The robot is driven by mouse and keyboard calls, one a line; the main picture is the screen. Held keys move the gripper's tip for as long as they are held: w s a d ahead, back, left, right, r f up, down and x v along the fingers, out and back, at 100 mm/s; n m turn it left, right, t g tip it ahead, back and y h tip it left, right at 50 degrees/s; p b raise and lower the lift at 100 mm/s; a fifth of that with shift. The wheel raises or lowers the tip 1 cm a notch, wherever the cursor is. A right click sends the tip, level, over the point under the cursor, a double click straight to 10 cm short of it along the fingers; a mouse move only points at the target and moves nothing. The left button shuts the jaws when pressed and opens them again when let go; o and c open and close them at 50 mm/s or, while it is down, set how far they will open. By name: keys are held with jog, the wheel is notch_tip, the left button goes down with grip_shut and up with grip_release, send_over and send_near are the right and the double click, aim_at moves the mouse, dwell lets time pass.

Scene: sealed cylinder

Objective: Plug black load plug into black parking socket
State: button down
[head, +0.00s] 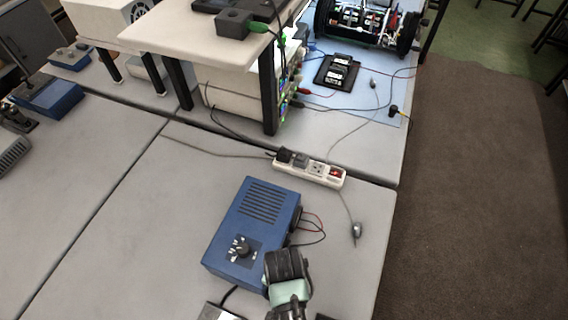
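A blue box (253,228) with vent slots and a dial stands on the near grey table. A thin red lead (313,217) and a black lead (311,243) loop out at its right side. My gripper (285,264), dark with a pale green part behind it, is at the box's lower right corner. Its fingertips cannot be made out, nor whether it holds anything. I cannot pick out the black load plug or the black parking socket for sure; the black lead's ends are hidden or too small to tell.
A white power strip (325,174) with plugs lies behind the blue box, and a grey cable with a small grey end (357,231) lies to its right. A raised shelf (205,30) stands behind. The table's right edge drops to brown carpet. The table left of the box is clear.

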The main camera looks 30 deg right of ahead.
jog(key=shift+f, duration=0.1)
dwell(0.4)
jog(key=c, duration=0.6)
grip_release()
notch_tip(320, 180, up, 13)
jog(key=b, duration=0.1)
dwell(0.4)
